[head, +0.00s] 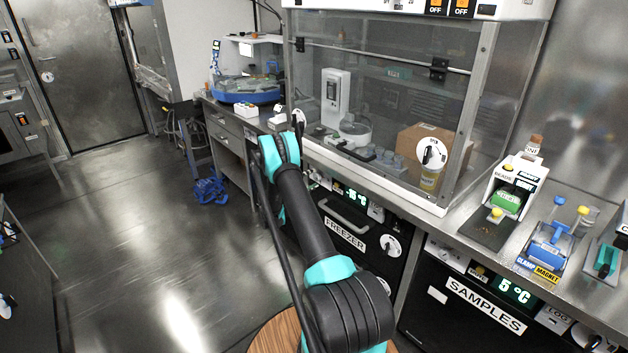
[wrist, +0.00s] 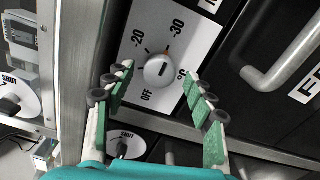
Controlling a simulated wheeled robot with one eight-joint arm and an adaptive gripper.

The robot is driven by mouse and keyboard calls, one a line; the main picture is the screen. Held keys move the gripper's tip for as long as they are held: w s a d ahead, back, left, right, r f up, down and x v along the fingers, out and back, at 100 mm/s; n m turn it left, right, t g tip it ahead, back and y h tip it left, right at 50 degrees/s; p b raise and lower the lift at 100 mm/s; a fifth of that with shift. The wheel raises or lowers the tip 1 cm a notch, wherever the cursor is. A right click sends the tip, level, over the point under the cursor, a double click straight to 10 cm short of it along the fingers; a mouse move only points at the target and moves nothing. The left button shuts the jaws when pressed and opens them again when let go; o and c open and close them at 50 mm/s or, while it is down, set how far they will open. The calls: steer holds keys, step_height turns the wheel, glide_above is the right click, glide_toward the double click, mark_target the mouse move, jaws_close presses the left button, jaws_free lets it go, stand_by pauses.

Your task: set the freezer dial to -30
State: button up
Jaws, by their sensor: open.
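The freezer dial is a round pale knob (wrist: 159,70) on a white plate marked -20, -30 and OFF; a fourth mark is partly hidden by my right finger. I cannot clearly tell where the knob points. My gripper (wrist: 162,80) is open, with one finger on each side of the knob in the wrist view; contact is not visible. In the head view the black freezer (head: 345,232) has a green-lit display (head: 356,196), partly legible. I cannot make out the dial or my gripper there.
The freezer handle (wrist: 283,62) is at the right of the wrist view. A round knob marked SHUT (wrist: 122,146) lies below the dial, and another (wrist: 12,98) at left. The samples unit (head: 485,303) stands right of the freezer. The floor at left is mostly open.

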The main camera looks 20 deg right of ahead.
steer(key=v, duration=1)
steer(key=shift+a, duration=0.2)
steer(key=shift+s, duration=0.1)
steer(key=s+r+m+g+y, duration=0.25)
steer(key=s+r+y, duration=0.55)
steer(key=s+r, duration=0.8)
steer(key=s+a+m+y, duration=0.1)
steer(key=s+a+y, duration=0.2)
steer(key=s, duration=0.7)
steer(key=s+a+f+m+y, duration=0.1)
steer(key=s+a+y, duration=0.2)
steer(key=s+a, duration=0.3)
steer(key=s+a+f+m+y, duration=0.1)
steer(key=s+a+y, duration=0.2)
steer(key=s, duration=1.2)
steer(key=shift+s+a, duration=0.25)
steer(key=shift+a, duration=0.6)
steer(key=shift+m+t, duration=0.25)
